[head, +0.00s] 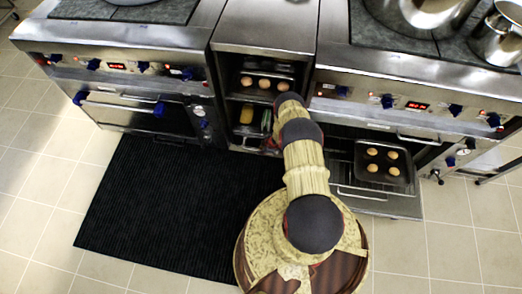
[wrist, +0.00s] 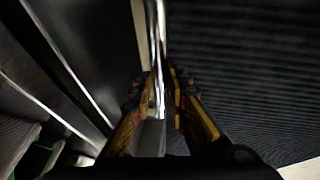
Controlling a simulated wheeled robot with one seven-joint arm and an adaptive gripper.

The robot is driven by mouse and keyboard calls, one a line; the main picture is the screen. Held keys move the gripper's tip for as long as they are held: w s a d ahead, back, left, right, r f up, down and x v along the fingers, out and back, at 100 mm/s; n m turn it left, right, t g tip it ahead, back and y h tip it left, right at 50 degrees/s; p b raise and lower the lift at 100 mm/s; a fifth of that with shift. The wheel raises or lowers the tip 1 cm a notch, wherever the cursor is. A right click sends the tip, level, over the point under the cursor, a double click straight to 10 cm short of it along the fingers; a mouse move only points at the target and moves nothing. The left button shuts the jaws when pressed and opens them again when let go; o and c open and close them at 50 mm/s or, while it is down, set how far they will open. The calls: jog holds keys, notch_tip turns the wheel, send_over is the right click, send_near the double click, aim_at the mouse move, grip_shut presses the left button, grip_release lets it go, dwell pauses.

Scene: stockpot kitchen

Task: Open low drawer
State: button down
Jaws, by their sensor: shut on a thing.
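My gripper (wrist: 159,88) shows in the wrist view with its two yellow and dark fingers on either side of a shiny thin metal bar (wrist: 157,35). The fingers are shut on this bar, which looks like the handle or front edge of the low drawer. In the head view my arm reaches down to the foot of the middle steel cabinet (head: 262,50) and hides the gripper and most of the low drawer. How far the drawer stands out cannot be told.
At right, a baking tray (head: 381,189) of buns lies on a low pulled-out surface. A closed oven (head: 130,108) stands left. A black ribbed mat (head: 165,210) covers the floor.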

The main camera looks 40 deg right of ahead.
dwell(0.3)
jog(key=s+a+p, duration=0.9)
jog(key=s+a, duration=0.9)
jog(key=a, duration=0.3)
jog(key=shift+s, duration=0.4)
jog(key=shift+a, duration=0.1)
jog(key=c, duration=1.7)
grip_release()
jog(key=shift+v, duration=6)
